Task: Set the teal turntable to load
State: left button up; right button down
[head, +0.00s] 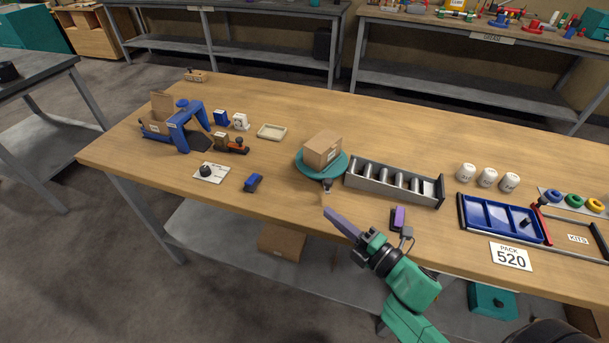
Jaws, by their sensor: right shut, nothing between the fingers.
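The teal turntable (310,168) is a round disc near the middle of the wooden table. A brown cardboard box (322,150) sits on top of it. A small dark tab with a light spot (326,185) shows at the turntable's front edge; any load marking is too small to read. My right gripper (328,212), with purple fingers on a green and black arm, is shut and empty. Its tips are just in front of the turntable's front edge and look apart from it. My left gripper is not in view.
A grey rack with metal cylinders (443,190) stands right of the turntable. A small purple and black block (398,217) lies right of my gripper. A blue block (253,183) and a knob plate (210,173) lie left. The table in front of the turntable is mostly clear.

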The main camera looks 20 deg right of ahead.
aim_at(327, 191)
jog(key=shift+w+r, duration=0.15)
jog(key=shift+w+a+r+p, duration=0.25)
jog(key=shift+w+r+p, duration=0.25)
jog(key=x, duration=0.4)
jog(key=p+x, duration=0.1)
jog(key=x, duration=0.1)
jog(key=shift+w+a+f, duration=0.2)
jog(key=shift+w+f, duration=0.1)
jog(key=shift+w, duration=0.05)
jog(key=d+p, duration=0.1)
jog(key=d, duration=0.2)
jog(key=shift+d, duration=0.6)
jog(key=shift+w+a+f, duration=0.1)
jog(key=shift+w+a, duration=0.05)
jog(key=shift+w, duration=0.05)
jog(key=d, duration=0.5)
jog(key=shift+s+d+b, duration=0.15)
jog(key=shift+d+b, duration=0.2)
jog(key=shift+a, duration=0.15)
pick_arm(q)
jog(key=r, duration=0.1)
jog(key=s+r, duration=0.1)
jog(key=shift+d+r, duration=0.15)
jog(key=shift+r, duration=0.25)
